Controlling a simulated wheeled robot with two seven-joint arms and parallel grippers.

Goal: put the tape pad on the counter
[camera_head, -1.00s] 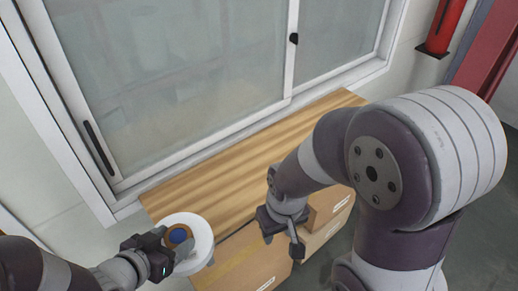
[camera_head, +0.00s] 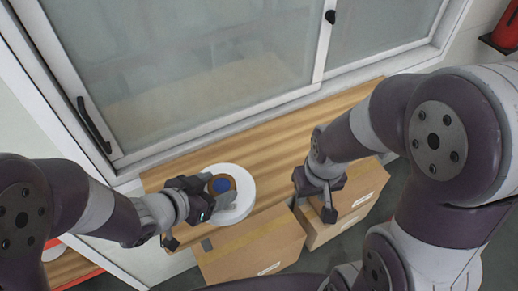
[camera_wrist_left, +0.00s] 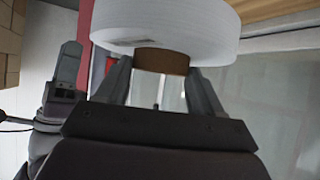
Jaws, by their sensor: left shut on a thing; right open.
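My right gripper (camera_head: 328,200) is open and empty near the counter's front edge, above the boxes.
Cardboard boxes (camera_head: 250,250) stand below the counter's front edge. A sliding window (camera_head: 210,60) rises behind the counter. A red cylinder (camera_head: 505,32) is at the upper right. The counter's middle strip looks bare.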

